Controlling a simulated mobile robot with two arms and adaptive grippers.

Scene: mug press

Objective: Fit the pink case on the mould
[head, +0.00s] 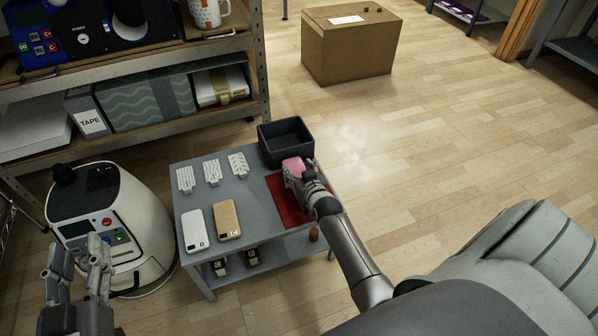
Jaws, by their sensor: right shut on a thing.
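The pink case (293,167) is at the right side of the small grey table, over the red mat (281,197). My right gripper (302,178) is shut on it from the right and hides part of it. I cannot tell whether the case touches the mat or is held above it. I cannot make out the mould for certain; it may be hidden under the case or my gripper. My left gripper (78,262) is open and empty at the lower left, in front of the white machine and well away from the case.
On the grey table (205,195) lie a white case (195,231), a tan case (227,219) and three white patterned pieces (211,171). A black bin (285,141) stands at its back right. A white machine (112,220) stands at left. Open floor lies to the right.

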